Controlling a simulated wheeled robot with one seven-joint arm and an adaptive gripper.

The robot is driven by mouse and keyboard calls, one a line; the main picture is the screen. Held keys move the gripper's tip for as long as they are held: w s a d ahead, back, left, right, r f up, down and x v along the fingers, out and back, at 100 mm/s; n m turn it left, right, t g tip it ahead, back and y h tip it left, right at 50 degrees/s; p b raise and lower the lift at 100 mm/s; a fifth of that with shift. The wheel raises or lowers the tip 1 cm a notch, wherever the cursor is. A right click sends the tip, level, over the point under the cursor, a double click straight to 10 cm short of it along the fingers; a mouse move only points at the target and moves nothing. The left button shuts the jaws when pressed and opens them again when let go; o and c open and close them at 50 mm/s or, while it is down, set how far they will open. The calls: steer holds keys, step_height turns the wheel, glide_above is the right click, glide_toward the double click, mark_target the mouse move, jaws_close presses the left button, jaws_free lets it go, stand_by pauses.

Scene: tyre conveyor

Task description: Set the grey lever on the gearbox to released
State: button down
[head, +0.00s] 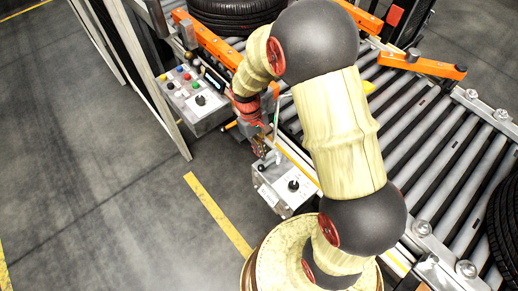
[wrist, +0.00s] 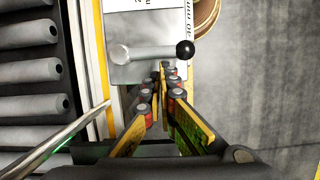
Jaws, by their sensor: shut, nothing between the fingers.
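The gearbox is a grey metal box (head: 285,190) beside the roller conveyor in the head view; its near face (wrist: 150,20) fills the top middle of the wrist view. The grey lever (wrist: 150,51) lies across that face, its pivot at left and its black ball end (wrist: 185,49) at right, over the floor side. In the head view a small black ball (head: 261,167) shows at the box's left edge. My gripper (wrist: 165,75) is shut and empty, its fingertips just below the lever in the wrist view; contact cannot be told. My gripper (head: 259,148) is partly hidden in the head view.
A control panel (head: 200,97) with coloured buttons stands left of my gripper. The roller conveyor (head: 435,125) runs along the right, with a tyre (head: 235,12) at the back and another (head: 505,225) at the right edge. Open floor (head: 110,200) lies to the left.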

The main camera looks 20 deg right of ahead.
mark_target(266, 164)
steer(key=shift+s+a+n+h+p, duration=0.25)
steer(key=shift+s+n+p, duration=0.25)
steer(key=shift+n+p, duration=0.4)
steer(key=shift+s+n, duration=0.2)
steer(key=shift+n, duration=0.2)
steer(key=s+n+p, duration=0.1)
steer(key=n, duration=0.1)
steer(key=s+n+t+h+p, duration=0.1)
steer(key=n+p, duration=0.1)
steer(key=shift+s+r, duration=0.15)
steer(key=n, duration=0.1)
steer(key=s+n+p, duration=0.1)
steer(key=shift+s+d+n+t+h, duration=0.25)
steer(key=shift+d+n+t, duration=0.05)
steer(key=n, duration=0.1)
steer(key=s+n, duration=0.1)
steer(key=shift+s+d+n+t+p, duration=0.1)
steer(key=shift+d+n+t+p, duration=0.2)
steer(key=shift+d+t+p, duration=0.1)
steer(key=shift+s+d+n, duration=0.25)
steer(key=shift+n, duration=0.35)
steer(key=shift+s+d, duration=0.2)
steer(key=shift+d, duration=0.05)
